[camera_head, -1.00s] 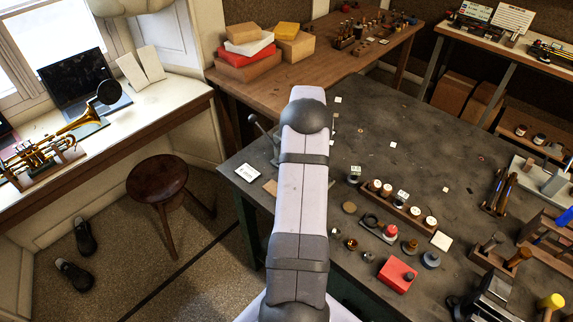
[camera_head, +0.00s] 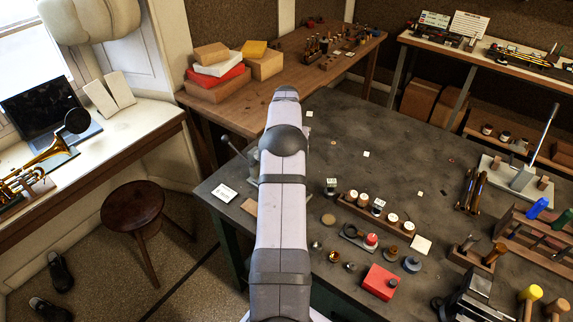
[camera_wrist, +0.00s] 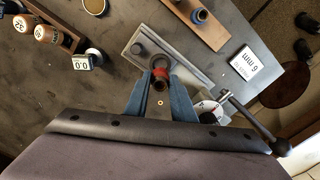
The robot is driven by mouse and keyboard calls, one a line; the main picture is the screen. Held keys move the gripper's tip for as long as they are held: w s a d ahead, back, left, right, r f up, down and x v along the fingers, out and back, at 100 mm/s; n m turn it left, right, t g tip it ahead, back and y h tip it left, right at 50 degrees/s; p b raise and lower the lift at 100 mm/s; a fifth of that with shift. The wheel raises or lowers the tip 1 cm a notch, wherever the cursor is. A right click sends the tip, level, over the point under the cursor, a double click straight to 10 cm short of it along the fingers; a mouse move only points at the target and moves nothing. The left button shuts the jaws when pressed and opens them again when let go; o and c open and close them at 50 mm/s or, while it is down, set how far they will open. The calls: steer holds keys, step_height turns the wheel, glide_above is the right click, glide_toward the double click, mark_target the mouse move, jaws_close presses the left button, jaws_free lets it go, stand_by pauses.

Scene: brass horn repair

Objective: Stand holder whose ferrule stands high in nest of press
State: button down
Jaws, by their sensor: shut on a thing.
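My gripper (camera_wrist: 160,88) shows in the wrist view with its blue fingers closed on a small red-banded holder (camera_wrist: 161,72) with a dark round end. The arm hides it in the head view. The press lever (camera_wrist: 250,118) slants right to a black ball. In the head view part of the press lever (camera_head: 234,147) shows left of my arm. I cannot tell whether the holder touches the press; the nest is not clear.
A wooden rack (camera_head: 350,207) of several white-topped pieces stands right of my arm. A gauge block (camera_head: 331,186), red box (camera_head: 381,281) and white label card (camera_head: 224,193) lie nearby. A wooden strip (camera_wrist: 187,25) bears a blue-ringed piece. The bench middle (camera_head: 400,155) is mostly clear.

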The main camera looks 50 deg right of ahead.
stand_by(0.4)
steer(key=shift+f+b, duration=1.15)
steer(key=shift+f, duration=1.25)
steer(key=shift+f+b, duration=0.65)
steer(key=shift+f, duration=0.55)
steer(key=c, duration=1.1)
jaws_free()
steer(key=shift+r, duration=0.15)
steer(key=shift+r+p, duration=2.25)
steer(key=shift+r, duration=1.15)
